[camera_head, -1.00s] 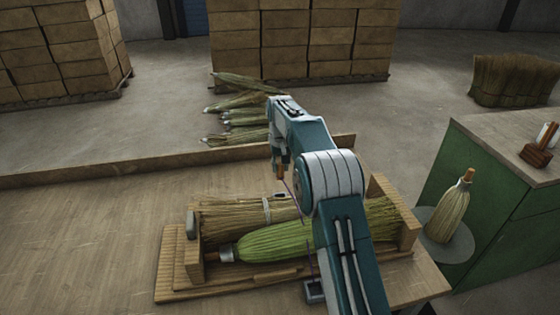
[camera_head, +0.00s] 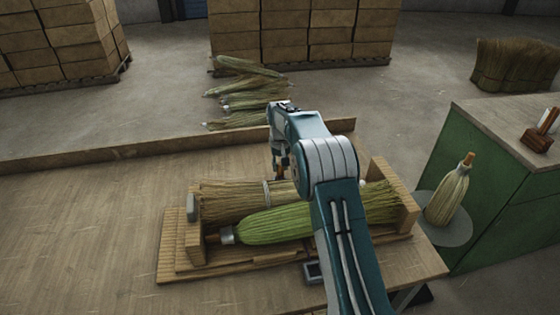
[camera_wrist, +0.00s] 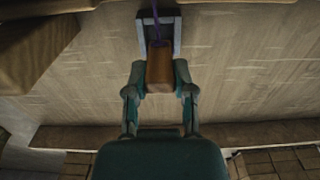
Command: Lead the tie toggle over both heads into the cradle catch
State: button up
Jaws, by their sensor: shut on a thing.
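My gripper (camera_wrist: 160,92) is shut on the brown wooden tie toggle (camera_wrist: 160,68). A purple cord (camera_wrist: 155,20) runs up from it in the wrist view. A grey U-shaped bracket (camera_wrist: 142,32), seemingly the cradle catch, surrounds the toggle's upper part in that view; I cannot tell whether the toggle is seated. In the head view my gripper (camera_head: 280,165) is low behind the wooden cradle (camera_head: 195,240). A tan broom head (camera_head: 232,200) and a green one (camera_head: 275,225) lie side by side in it. My arm hides part of both heads.
A grey metal bracket (camera_head: 313,272) sits at the cradle's front. A green cabinet (camera_head: 475,190) and a round stand with an upright broom head (camera_head: 450,195) are at right. Loose brooms (camera_head: 240,100) lie behind the bench. The bench's left (camera_head: 80,230) is clear.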

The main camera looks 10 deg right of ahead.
aim_at(280, 177)
jog(key=shift+f, duration=1.65)
jog(key=o, duration=1)
jog(key=shift+c, duration=0.2)
jog(key=shift+r, duration=0.15)
